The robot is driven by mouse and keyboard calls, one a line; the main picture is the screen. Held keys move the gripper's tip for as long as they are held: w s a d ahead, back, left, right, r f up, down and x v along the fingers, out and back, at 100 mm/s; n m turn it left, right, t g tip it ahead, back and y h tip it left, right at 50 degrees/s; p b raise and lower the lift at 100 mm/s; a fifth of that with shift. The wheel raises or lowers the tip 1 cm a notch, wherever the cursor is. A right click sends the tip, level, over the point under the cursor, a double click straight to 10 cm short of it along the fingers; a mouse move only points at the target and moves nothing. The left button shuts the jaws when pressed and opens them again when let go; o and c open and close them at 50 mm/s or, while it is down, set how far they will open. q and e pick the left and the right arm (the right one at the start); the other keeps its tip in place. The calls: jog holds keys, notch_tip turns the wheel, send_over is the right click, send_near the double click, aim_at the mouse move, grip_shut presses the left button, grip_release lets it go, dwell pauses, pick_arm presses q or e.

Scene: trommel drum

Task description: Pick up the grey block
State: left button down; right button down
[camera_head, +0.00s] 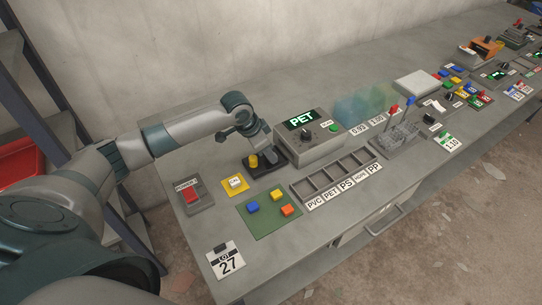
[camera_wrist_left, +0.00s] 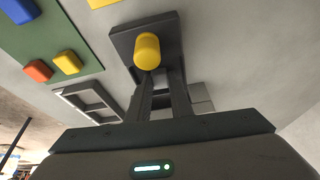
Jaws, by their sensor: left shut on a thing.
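My left gripper (camera_head: 266,144) reaches down over a small dark base (camera_head: 267,169) in front of the grey PET unit. It is shut on what looks like the grey block (camera_head: 272,156), which is mostly hidden by the fingers and hard to tell from them. In the left wrist view the gripper (camera_wrist_left: 161,85) has its two fingers close together over the same dark base (camera_wrist_left: 122,38). A yellow cylinder (camera_head: 253,161) stands on the base beside the fingers; it also shows in the left wrist view (camera_wrist_left: 147,50). My right gripper is out of view.
The PET unit (camera_head: 312,150) stands close behind the gripper. A green mat (camera_head: 268,225) with blue, yellow and orange blocks lies in front. A labelled sorting tray (camera_head: 302,189) is to the right. A red switch box (camera_head: 191,196) and yellow pad (camera_head: 235,184) lie left.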

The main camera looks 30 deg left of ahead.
pick_arm(q)
jog(key=shift+r, duration=0.15)
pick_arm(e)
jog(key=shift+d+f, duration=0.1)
